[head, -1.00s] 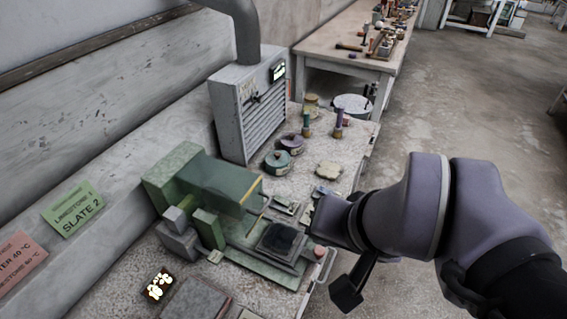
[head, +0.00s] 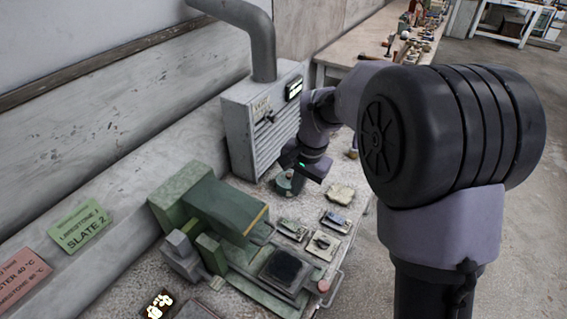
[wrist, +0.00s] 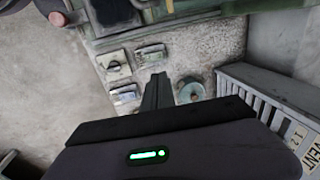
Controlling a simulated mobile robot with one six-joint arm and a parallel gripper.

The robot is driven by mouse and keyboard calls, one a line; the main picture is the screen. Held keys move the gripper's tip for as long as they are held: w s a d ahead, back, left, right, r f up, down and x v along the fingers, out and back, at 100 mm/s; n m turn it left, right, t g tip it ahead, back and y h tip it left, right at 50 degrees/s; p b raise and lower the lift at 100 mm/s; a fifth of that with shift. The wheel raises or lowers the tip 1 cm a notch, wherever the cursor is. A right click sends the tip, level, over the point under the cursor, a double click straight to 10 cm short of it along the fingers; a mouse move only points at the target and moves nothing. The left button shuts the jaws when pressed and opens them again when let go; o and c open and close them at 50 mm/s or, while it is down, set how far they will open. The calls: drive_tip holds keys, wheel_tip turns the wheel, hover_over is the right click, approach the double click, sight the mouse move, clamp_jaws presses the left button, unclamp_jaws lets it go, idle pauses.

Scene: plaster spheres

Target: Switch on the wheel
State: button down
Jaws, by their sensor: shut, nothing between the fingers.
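The green machine (head: 205,200) stands on the bench, with a dark square pad (head: 285,268) on its front bed. I cannot make out a wheel on it. Small switch plates lie behind its bed: one with a dark round knob (head: 322,244), which also shows in the wrist view (wrist: 115,66), and two others (head: 337,221) (head: 292,229). My gripper (head: 303,172) is above the bench in front of the grey vent box. In the wrist view my gripper's fingers (wrist: 158,88) are shut and empty, between the plates and a round green pot (wrist: 190,90).
The grey vent box (head: 262,120) with louvres and a duct stands close behind my gripper. A pale flat piece (head: 341,194) lies near the bench edge. Signs (head: 80,226) hang on the left wall. Open floor lies to the right.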

sight(286, 222)
drive_tip(key=shift+w+a+f, duration=0.1)
drive_tip(key=shift+w+f, duration=0.1)
drive_tip(key=shift+f, duration=0.25)
drive_tip(key=shift+w+a+f, duration=0.1)
drive_tip(key=shift+w+f, duration=0.1)
drive_tip(key=shift+f, duration=0.2)
drive_tip(key=f+b, duration=0.1)
drive_tip(key=f, duration=0.3)
drive_tip(key=a+f+b, duration=0.1)
drive_tip(key=f+b, duration=0.1)
drive_tip(key=f, duration=0.2)
drive_tip(key=w+f+b, duration=0.1)
drive_tip(key=f+b, duration=0.1)
drive_tip(key=f, duration=0.3)
drive_tip(key=shift+w+a, duration=0.1)
drive_tip(key=shift+a, duration=0.3)
drive_tip(key=shift+a+f, duration=0.1)
drive_tip(key=shift+f, duration=0.3)
drive_tip(key=shift+w+a+f+b, duration=0.1)
drive_tip(key=shift+f+b, duration=0.2)
